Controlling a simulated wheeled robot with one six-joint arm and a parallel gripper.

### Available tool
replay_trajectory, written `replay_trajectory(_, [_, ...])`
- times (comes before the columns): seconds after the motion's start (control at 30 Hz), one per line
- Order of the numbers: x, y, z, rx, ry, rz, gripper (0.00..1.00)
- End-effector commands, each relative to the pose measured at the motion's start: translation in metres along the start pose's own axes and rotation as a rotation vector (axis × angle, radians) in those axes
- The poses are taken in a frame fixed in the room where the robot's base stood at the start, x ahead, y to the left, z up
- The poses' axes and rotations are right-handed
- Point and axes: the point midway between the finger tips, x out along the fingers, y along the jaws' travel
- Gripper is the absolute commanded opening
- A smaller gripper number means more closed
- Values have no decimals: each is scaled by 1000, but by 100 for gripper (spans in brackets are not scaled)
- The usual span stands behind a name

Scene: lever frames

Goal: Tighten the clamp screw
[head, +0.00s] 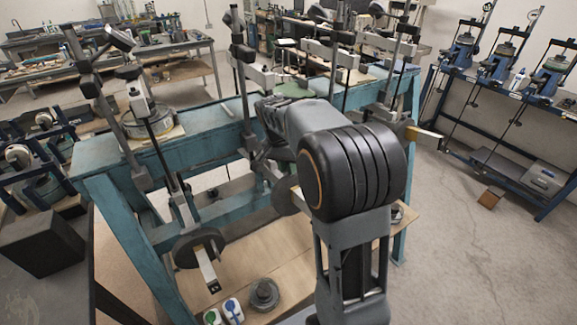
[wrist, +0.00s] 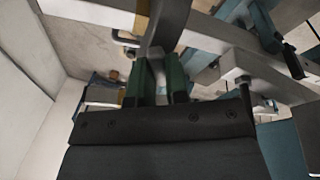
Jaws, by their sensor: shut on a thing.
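In the wrist view my gripper (wrist: 158,82) has its two green fingertips close together on the lower end of a dark curved piece (wrist: 168,24). Whether this piece is the clamp screw or part of it I cannot tell, as the fingers cover its end. A small bolt-like screw (wrist: 243,81) sits at the end of a pale metal block right of the fingers. In the head view my arm stands in front of the teal lever frame (head: 220,118) and hides my gripper and whatever it holds.
Pale lever beams (wrist: 215,38) cross close behind and right of the fingers. In the head view, upright posts and a hanging disc weight (head: 200,248) stand left of my arm. A round dark weight (head: 264,294) lies on the board below. Open floor (head: 450,230) lies at right.

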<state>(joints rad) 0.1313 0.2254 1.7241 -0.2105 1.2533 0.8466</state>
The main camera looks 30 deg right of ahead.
Motion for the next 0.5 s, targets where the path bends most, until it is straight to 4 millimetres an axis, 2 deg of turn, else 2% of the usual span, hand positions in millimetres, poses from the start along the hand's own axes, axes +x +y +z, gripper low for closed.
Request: replay_trajectory(0.5, [-1, -1, 0, 395, 1, 84, 0])
